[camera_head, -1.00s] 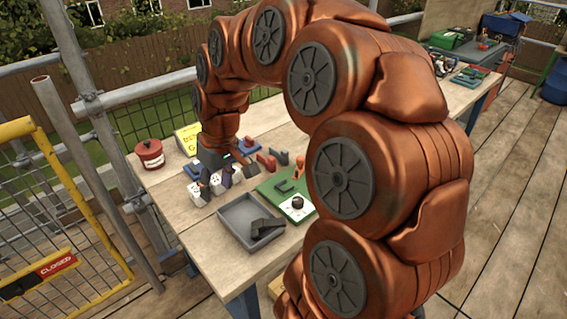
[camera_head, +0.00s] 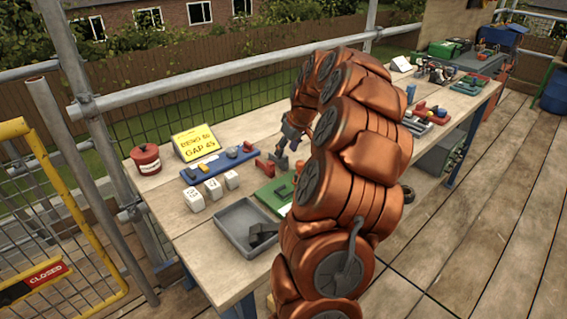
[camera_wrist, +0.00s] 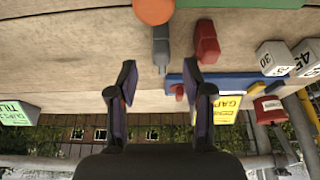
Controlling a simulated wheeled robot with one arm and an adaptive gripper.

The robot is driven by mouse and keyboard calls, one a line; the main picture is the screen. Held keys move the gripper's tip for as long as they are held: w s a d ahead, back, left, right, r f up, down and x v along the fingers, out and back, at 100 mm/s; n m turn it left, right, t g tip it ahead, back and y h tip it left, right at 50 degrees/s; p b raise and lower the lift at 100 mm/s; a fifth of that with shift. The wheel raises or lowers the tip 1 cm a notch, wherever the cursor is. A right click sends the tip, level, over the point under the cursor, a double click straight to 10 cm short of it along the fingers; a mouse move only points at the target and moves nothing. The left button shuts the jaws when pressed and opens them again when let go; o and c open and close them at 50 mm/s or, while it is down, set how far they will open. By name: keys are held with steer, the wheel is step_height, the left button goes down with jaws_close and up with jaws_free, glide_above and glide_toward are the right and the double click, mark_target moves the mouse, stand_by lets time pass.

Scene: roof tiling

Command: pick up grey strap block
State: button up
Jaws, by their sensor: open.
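A grey block (camera_head: 282,163), which looks like the grey strap block, sits on the bench beside a red block (camera_head: 264,166). In the wrist view the grey block (camera_wrist: 161,46) lies just beyond the fingertips, roughly in line with the gap between them. The red block (camera_wrist: 207,43) is beside it on the right. My gripper (camera_wrist: 160,75) is open and empty, apart from the grey block. In the head view my gripper (camera_head: 292,135) is partly hidden and hangs above the bench behind the grey block.
An orange round-topped piece (camera_wrist: 153,10) is close to the grey block's end. A blue rack (camera_head: 218,165), white numbered cubes (camera_head: 213,188), a green board (camera_head: 268,197), a grey tray (camera_head: 228,225), a yellow sign (camera_head: 196,143) and a red tin (camera_head: 146,160) stand around.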

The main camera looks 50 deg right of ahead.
mark_target(286, 156)
steer(key=shift+s+p+x, duration=0.2)
steer(key=shift+p+x, duration=0.1)
steer(key=shift+x, duration=1.1)
steer(key=shift+s+p+x, duration=0.2)
steer(key=shift+p+x, duration=0.05)
steer(key=shift+x, duration=1.1)
steer(key=shift+a+f, duration=0.1)
steer(key=shift+f, duration=0.05)
jaws_close()
